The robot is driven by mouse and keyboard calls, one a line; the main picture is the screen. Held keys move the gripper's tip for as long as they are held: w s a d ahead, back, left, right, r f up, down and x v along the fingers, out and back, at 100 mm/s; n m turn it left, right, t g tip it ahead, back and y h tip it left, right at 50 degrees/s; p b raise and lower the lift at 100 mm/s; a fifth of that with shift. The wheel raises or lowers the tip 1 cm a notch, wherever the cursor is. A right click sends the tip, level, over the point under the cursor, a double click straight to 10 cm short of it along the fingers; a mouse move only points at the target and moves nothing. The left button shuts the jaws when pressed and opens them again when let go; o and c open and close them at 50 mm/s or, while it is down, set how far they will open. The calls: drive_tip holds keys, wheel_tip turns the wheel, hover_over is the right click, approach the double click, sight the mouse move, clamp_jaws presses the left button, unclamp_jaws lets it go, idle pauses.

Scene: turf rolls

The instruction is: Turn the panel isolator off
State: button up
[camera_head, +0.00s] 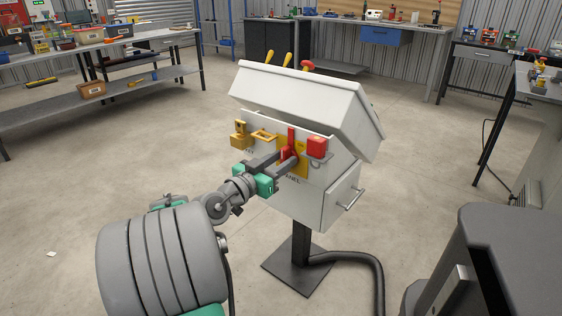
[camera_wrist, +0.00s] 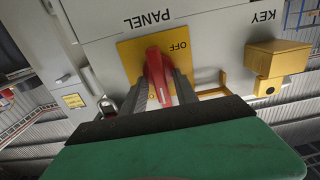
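The panel isolator has a red handle (camera_head: 291,141) on a yellow plate (camera_head: 301,169), on the front of a white cabinet. In the wrist view the handle (camera_wrist: 158,72) stands upright across the plate (camera_wrist: 128,53), and the word OFF lies to its right, upside down. My gripper (camera_head: 283,160) reaches the handle from the front left. In the wrist view its two dark fingers (camera_wrist: 165,88) lie on either side of the handle, very close to it. Whether both fingers press on it cannot be told. The upside-down label PANEL is above the plate in that view.
A red block (camera_head: 317,147) is right of the handle, beside a padlock (camera_wrist: 107,106). A yellow frame (camera_head: 264,135) and yellow key box (camera_head: 240,135) are to its left. The cabinet (camera_head: 330,205) stands on a post, with a hose on the floor.

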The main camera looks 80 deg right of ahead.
clamp_jaws()
drive_tip(key=shift+n, duration=0.3)
idle(0.4)
drive_tip(key=n+p, duration=0.2)
drive_tip(key=shift+w+r+n, duration=0.1)
drive_tip(key=shift+n, duration=0.3)
drive_tip(key=shift+w+d+f+n+p, duration=0.1)
drive_tip(key=shift+f+n+p, duration=0.05)
drive_tip(key=shift+n+p, duration=2)
drive_tip(key=shift+w+f+n+p, duration=0.15)
drive_tip(key=shift+n+p, duration=1.45)
drive_tip(key=shift+n, duration=1.05)
drive_tip(key=shift+w+d+f+n+p, duration=0.1)
drive_tip(key=shift+f+n+p, duration=0.05)
drive_tip(key=shift+n+p, duration=2)
drive_tip(key=shift+f+n+b, duration=0.1)
drive_tip(key=shift+n+b, duration=0.2)
drive_tip(key=shift+n, duration=0.15)
drive_tip(key=shift+s, duration=0.1)
